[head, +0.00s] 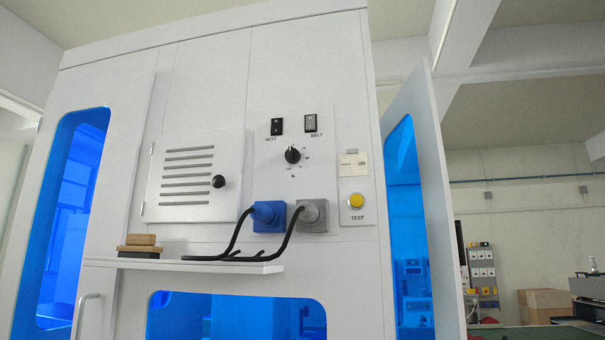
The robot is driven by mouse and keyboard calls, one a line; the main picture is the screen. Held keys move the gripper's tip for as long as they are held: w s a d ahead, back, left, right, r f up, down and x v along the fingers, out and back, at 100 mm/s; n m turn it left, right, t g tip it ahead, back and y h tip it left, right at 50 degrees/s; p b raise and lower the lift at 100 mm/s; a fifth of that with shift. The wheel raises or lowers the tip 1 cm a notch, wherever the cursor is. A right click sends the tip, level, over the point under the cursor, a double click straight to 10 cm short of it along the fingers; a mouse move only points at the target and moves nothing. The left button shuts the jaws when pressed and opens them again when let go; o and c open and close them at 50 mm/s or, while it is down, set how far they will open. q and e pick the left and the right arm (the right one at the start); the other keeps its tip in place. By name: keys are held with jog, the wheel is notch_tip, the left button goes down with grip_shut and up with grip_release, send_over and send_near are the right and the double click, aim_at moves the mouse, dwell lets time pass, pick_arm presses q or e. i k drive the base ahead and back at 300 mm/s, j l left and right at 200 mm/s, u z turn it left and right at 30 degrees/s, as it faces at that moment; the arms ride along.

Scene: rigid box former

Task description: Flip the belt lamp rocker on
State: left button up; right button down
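A black rotary knob (293,155) is below the two rockers. Neither of my grippers shows in the head view.
Below the panel are a blue plug (268,216) and a grey plug (312,215) with black cables, and a yellow TEST button (356,201). A shelf (190,263) juts out, holding a brown block (139,246). A door (420,190) stands open at right.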

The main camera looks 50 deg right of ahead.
aim_at(310, 120)
jog(key=z, duration=1.6)
jog(key=j+u, duration=0.1)
jog(key=i+j, duration=0.05)
